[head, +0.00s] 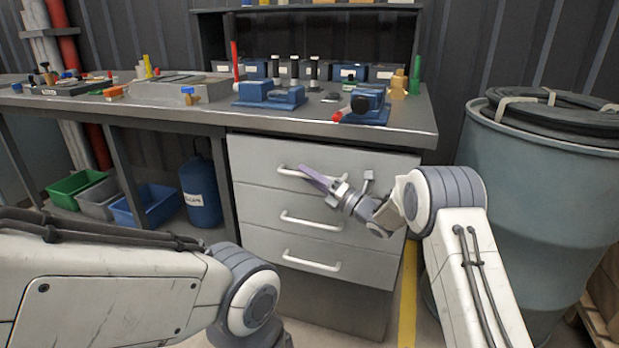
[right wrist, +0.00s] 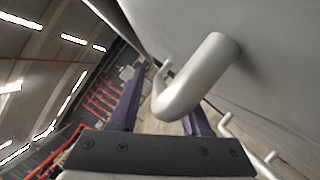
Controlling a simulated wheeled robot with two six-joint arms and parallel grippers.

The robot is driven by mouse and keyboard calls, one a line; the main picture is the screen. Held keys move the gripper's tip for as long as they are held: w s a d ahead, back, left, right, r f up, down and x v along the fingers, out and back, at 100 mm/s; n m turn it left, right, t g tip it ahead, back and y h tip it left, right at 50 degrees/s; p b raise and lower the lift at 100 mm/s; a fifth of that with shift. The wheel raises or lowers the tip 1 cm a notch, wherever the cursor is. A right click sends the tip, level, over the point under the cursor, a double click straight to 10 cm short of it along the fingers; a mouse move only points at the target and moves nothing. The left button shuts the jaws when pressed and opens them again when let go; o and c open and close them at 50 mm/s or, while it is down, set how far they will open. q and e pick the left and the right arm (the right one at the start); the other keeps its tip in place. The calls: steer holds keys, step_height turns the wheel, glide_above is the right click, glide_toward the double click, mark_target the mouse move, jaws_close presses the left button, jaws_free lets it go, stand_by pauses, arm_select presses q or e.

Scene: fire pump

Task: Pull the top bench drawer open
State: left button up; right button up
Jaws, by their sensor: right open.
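The top drawer (head: 262,153) of the grey bench cabinet looks shut, its front in line with the drawers below. Its pale bar handle (head: 288,172) runs across the front. My right gripper (head: 312,175) is at the right part of this handle, fingers pointing left toward it. In the right wrist view the handle (right wrist: 190,82) passes between the two open purple fingers (right wrist: 160,110); I cannot tell whether either touches it. My left arm reaches in from the left, but its gripper is not in view.
Two lower drawers have similar handles (head: 312,222) (head: 311,262). The benchtop (head: 205,115) carries blue vises and tools. A large blue-grey drum (head: 545,200) stands close to the right of my right arm. Bins (head: 150,204) and a blue canister (head: 200,192) sit under the bench.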

jaws_close()
stand_by(1.3)
